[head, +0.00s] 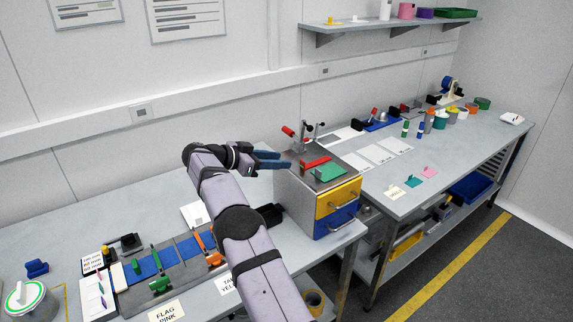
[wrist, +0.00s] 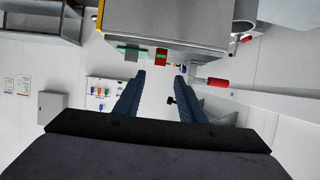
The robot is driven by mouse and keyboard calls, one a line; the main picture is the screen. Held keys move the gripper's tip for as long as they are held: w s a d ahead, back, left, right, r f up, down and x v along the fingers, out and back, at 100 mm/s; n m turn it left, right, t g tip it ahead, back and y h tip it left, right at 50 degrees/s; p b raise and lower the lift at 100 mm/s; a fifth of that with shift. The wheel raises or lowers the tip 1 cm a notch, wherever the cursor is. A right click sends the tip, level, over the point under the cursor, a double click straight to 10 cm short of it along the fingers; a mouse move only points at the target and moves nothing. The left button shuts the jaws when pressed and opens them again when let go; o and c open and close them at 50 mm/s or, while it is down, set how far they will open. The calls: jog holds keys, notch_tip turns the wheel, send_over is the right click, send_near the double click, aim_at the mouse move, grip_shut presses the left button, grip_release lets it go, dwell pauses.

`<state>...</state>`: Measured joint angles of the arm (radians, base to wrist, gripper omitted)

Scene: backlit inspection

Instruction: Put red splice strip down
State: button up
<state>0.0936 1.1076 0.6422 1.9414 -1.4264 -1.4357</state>
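The red splice strip (head: 316,162) lies on the grey top of the drawer cabinet (head: 285,186), beside a green plate (head: 329,173). In the wrist view a red end (wrist: 161,57), likely the strip's, shows at the cabinet's edge, beyond my fingertips. My gripper (head: 284,159) has blue fingers and is at the left side of the cabinet top, pointing toward the strip. In the wrist view the fingers (wrist: 160,73) are spread apart with nothing between them. The strip appears apart from both fingers.
A toggle clamp with a red handle (head: 288,131) stands at the back of the cabinet top, near my fingers; its handle (wrist: 218,82) also shows in the wrist view. Yellow (head: 337,197) and blue (head: 336,221) drawers face front.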

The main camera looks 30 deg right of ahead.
jog(key=shift+a+r, duration=0.25)
jog(key=shift+a, duration=0.3)
